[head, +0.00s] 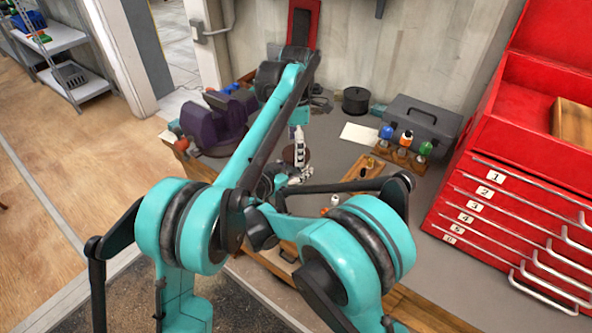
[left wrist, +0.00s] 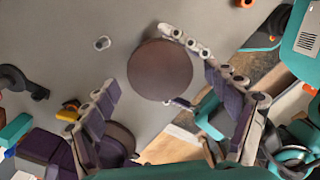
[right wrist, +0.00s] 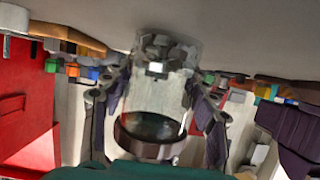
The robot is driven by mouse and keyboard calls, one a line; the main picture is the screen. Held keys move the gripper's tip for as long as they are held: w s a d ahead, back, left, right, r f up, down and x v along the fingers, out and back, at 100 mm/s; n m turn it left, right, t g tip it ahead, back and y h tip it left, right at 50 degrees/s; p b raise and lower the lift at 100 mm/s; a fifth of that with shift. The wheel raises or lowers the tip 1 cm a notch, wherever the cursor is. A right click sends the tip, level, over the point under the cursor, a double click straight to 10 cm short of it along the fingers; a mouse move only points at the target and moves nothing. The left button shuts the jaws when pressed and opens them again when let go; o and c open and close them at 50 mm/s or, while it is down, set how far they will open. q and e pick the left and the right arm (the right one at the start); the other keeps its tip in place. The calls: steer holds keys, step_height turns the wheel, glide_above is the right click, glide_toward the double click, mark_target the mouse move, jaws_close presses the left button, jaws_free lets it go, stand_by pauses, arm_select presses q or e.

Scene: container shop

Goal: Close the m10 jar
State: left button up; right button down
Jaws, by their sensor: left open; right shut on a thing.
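The jar (right wrist: 158,95) is clear glass with metal hardware at its base. My right gripper (right wrist: 155,85) is shut on its sides; this view is upside down, the bench at the top. A brown round lid (left wrist: 160,70) covers the mouth; its edge shows in the right wrist view (right wrist: 150,145). Whether it is screwed tight I cannot tell. My left gripper (left wrist: 160,82) is open, pointing down over the lid, one finger to each side and apart from it. In the head view my left gripper (head: 299,145) hangs above my right gripper (head: 300,176), and my arms hide most of the jar.
A purple vise (head: 215,125) stands left on the bench. A black pot (head: 356,100), a grey case (head: 422,122) and a rack of coloured-cap bottles (head: 402,156) stand behind. A red drawer cabinet (head: 480,220) is at right. A small ring (left wrist: 102,43) lies on the bench.

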arm_select(q)
steer(key=shift+f, duration=0.45)
steer(key=shift+c, duration=0.4)
steer(key=c, duration=1.1)
